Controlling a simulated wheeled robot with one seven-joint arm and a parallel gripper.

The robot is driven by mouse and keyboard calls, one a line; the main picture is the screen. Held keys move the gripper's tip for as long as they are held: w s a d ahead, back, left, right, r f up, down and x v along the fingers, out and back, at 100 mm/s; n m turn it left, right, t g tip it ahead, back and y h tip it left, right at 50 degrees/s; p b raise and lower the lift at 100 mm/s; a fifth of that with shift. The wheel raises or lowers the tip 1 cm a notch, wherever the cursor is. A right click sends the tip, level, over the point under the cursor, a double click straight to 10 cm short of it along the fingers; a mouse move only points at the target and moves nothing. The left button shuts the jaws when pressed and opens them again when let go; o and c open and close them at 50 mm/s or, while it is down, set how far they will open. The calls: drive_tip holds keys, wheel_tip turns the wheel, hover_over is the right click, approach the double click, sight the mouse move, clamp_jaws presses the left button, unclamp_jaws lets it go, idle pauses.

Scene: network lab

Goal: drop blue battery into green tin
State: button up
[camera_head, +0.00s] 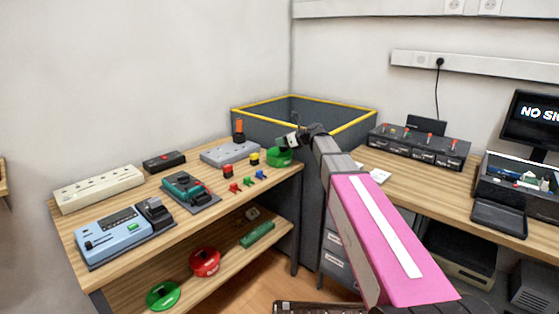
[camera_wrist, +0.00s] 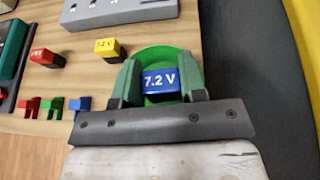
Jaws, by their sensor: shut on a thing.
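The blue battery (camera_wrist: 160,79), marked 7.2 V, sits between the two green fingers of my gripper (camera_wrist: 158,70) in the wrist view. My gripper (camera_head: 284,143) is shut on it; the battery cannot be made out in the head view. The green tin (camera_wrist: 163,53) is round and lies behind and below the battery in the wrist view, partly hidden by the fingers. In the head view the tin (camera_head: 280,157) stands at the right end of the wooden bench, with my gripper just above it. The exact height of the battery over the tin cannot be told.
A yellow battery (camera_wrist: 108,49) and a red battery (camera_wrist: 47,58) stand left of the tin. Small red, green and blue clips (camera_head: 248,181) lie nearer the bench's front edge. A dark yellow-rimmed bin (camera_head: 350,124) stands behind.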

drive_tip(key=shift+f, duration=1.05)
drive_tip(key=o, duration=1.1)
drive_tip(key=shift+c, duration=0.2)
drive_tip(key=v, duration=1)
drive_tip(key=shift+s+d, duration=0.25)
drive_tip(key=shift+d, duration=0.05)
